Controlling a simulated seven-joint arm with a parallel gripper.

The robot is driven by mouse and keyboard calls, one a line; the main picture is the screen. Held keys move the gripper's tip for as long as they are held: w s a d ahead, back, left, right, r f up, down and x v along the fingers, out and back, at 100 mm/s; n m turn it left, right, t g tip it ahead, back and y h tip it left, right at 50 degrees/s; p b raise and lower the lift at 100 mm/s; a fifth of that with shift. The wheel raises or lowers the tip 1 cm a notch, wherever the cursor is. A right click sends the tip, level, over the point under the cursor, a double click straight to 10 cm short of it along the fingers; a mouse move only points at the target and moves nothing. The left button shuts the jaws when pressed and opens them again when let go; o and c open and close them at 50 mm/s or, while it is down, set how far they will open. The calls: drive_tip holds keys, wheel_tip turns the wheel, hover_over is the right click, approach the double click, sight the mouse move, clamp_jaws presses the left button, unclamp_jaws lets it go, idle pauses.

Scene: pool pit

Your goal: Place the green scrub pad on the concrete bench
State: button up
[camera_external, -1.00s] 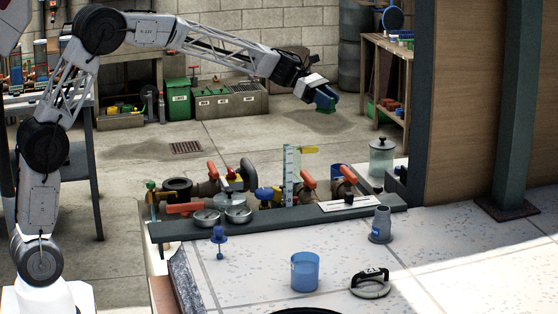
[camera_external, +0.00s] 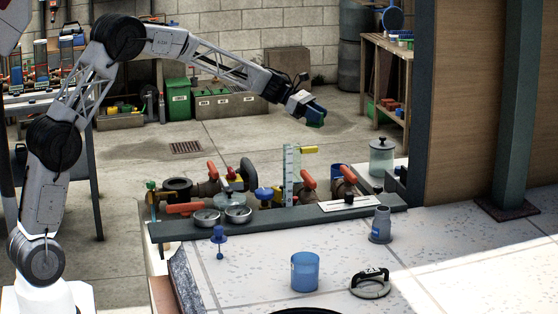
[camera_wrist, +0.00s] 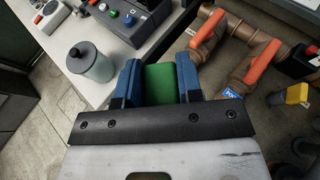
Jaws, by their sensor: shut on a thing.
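My gripper (camera_external: 311,112) hangs in the air above the pipe fittings, clear of every surface. In the wrist view, its two blue fingers (camera_wrist: 159,68) are shut on the green scrub pad (camera_wrist: 160,86), which fills the space between them. In the external view only a small dark green part of the pad (camera_external: 316,123) shows below the fingers. A pale speckled slab top (camera_external: 440,255) fills the foreground, and a low grey concrete block (camera_external: 230,104) stands by the back wall. I cannot tell which of these is the concrete bench.
A grey fitting (camera_external: 380,225), a blue cup (camera_external: 305,271) and a suction handle (camera_external: 370,283) stand on the slab, whose right side is clear.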

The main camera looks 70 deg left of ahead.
wheel_tip(320, 180, down, 12)
drive_tip(key=shift+r, duration=0.2)
drive_tip(key=shift+f, duration=3.15)
drive_tip(key=shift+f, duration=0.1)
drive_tip(key=shift+f, duration=1.8)
drive_tip(key=shift+f, duration=0.1)
drive_tip(key=o, duration=0.9)
